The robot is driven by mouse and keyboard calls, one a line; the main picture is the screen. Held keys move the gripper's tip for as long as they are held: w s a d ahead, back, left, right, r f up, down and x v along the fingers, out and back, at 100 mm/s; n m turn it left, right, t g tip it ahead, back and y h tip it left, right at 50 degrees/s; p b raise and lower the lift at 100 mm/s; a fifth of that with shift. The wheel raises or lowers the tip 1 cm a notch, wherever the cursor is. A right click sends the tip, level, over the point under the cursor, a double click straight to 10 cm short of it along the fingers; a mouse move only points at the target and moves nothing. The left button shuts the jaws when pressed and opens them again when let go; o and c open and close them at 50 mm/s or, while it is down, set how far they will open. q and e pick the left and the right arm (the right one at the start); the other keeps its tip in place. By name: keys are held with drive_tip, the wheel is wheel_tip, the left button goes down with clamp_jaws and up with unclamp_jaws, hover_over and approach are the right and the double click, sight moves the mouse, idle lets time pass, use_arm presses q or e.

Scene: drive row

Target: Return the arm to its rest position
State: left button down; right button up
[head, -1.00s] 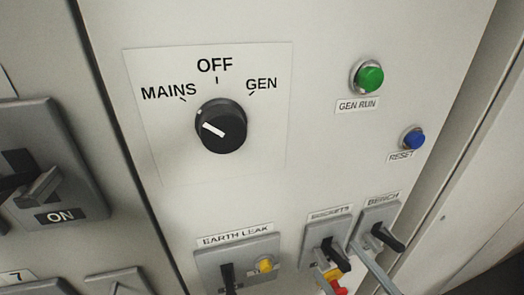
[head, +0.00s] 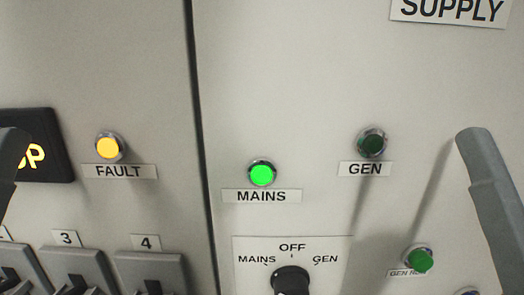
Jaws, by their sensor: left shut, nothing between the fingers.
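My left gripper (head: 12,145) shows only in part, as a grey shape at the left edge of the head view. It stands in front of the dark display and touches nothing that I can see. It is shut and empty. The black selector knob (head: 291,280), marked MAINS, OFF and GEN, is cut by the bottom edge. Its pointer is not clear here. A long grey part of my own (head: 490,190) rises at the right edge.
The MAINS lamp (head: 261,174) is lit green and the FAULT lamp (head: 108,146) amber. The GEN lamp (head: 371,143) is dark. The green GEN RUN button (head: 419,261) is lower right. Several grey switches (head: 80,266) line the lower left.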

wheel_tip(320, 180, up, 28)
drive_tip(key=p, duration=2.4)
drive_tip(key=shift+p, duration=0.35)
